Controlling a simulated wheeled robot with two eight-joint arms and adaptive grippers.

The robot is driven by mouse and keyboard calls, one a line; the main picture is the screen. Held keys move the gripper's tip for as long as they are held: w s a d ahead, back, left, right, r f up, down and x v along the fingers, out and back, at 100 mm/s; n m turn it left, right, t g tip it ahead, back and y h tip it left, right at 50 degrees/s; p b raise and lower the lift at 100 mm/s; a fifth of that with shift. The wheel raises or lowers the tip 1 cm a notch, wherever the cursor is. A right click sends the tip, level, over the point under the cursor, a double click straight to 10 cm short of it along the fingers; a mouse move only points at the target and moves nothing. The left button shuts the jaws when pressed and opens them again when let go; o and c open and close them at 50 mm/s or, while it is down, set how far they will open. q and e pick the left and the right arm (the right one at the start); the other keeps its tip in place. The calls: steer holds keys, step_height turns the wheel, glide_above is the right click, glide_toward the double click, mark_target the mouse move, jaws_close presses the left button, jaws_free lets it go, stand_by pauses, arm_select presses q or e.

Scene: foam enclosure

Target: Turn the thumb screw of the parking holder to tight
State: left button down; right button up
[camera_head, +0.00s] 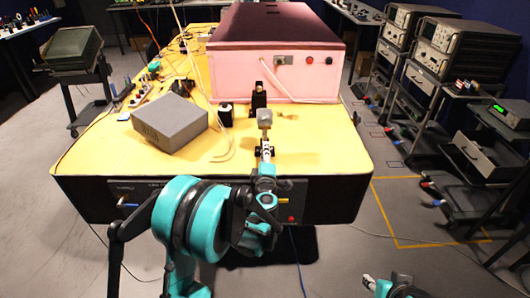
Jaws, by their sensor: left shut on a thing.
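A black upright stand (258,98), which looks like the parking holder, is on the yellow tabletop in front of the pink foam box. My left gripper (266,141) reaches over the table's front edge and is shut on a small grey rounded piece (264,118) just in front of the stand. At this size I cannot tell whether this piece is the thumb screw, or whether it touches the stand. No screw marking is readable. My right gripper (376,284) is low at the bottom right, away from the table; its finger gap is unclear.
A grey box (170,122), a small black cylinder (225,114) and a pale loose cable lie left of my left gripper. The table's right front corner is clear.

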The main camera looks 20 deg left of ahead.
arm_select(q)
steer(key=c, duration=1.3)
jaws_free()
